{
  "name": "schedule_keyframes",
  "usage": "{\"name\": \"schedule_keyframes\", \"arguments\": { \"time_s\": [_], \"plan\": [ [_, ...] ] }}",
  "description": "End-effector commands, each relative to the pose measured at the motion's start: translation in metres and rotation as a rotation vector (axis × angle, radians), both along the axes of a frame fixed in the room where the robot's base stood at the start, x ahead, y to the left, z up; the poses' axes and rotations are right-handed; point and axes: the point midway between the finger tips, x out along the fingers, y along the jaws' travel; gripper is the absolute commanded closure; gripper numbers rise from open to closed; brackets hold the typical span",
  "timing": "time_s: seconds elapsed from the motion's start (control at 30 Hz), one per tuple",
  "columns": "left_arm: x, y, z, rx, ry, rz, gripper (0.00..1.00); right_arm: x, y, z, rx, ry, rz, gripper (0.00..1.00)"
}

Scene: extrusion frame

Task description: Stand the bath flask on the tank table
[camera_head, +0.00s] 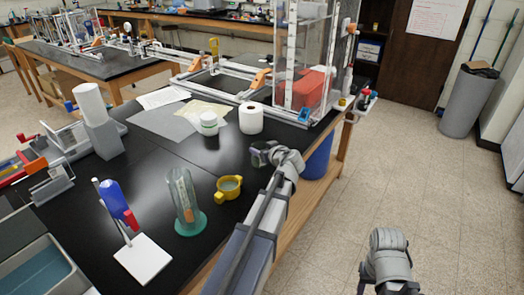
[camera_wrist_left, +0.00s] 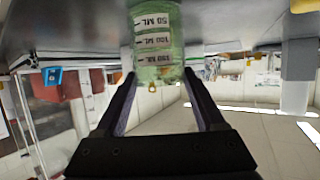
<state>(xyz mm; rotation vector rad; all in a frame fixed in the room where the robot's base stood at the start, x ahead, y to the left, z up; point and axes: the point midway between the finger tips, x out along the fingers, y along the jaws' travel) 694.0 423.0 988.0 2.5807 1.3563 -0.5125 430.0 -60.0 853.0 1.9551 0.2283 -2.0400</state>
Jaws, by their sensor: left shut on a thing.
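In the left wrist view, which is upside down, a clear greenish flask (camera_wrist_left: 158,45) with white volume marks is between the fingers of my left gripper (camera_wrist_left: 160,85). The fingers are shut on it. The grey surface behind it is close to the flask's base, but I cannot tell whether they touch. In the head view my left gripper (camera_head: 261,154) is over the right edge of the black table (camera_head: 160,150), in front of the white roll. The flask is mostly hidden there by the gripper.
A white roll (camera_head: 251,118) and a white jar (camera_head: 209,124) stand behind the left gripper. A yellow cup (camera_head: 229,188), a tall glass cylinder (camera_head: 184,200) and a stand with a blue bottle (camera_head: 115,199) are nearer. A clear tank (camera_head: 300,55) with a red container stands at the back.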

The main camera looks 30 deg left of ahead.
Motion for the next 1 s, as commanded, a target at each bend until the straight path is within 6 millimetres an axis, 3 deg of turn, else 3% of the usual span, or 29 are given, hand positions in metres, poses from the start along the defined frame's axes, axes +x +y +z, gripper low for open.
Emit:
{"name": "schedule_keyframes", "arguments": {
  "time_s": [0.1,0.13,0.37,0.7,1.0],
  "plan": [
    [0.0,0.0,-0.005,0.0,0.0,0.0,0.88,0.0,0.0,-0.005,0.0,0.0,0.0,0.5],
    [0.0,0.0,-0.003,0.0,0.0,0.0,0.27,0.0,0.0,-0.003,0.0,0.0,0.0,0.5],
    [0.0,0.0,-0.003,0.0,0.0,0.0,0.01,0.0,0.0,-0.003,0.0,0.0,0.0,0.5],
    [0.0,0.0,0.003,0.0,0.0,0.0,0.0,0.0,0.0,0.003,0.0,0.0,0.0,0.5],
    [-0.032,-0.044,0.026,0.0,0.0,-0.004,0.0,0.0,0.0,0.026,0.0,0.0,0.0,0.5]
  ]
}}
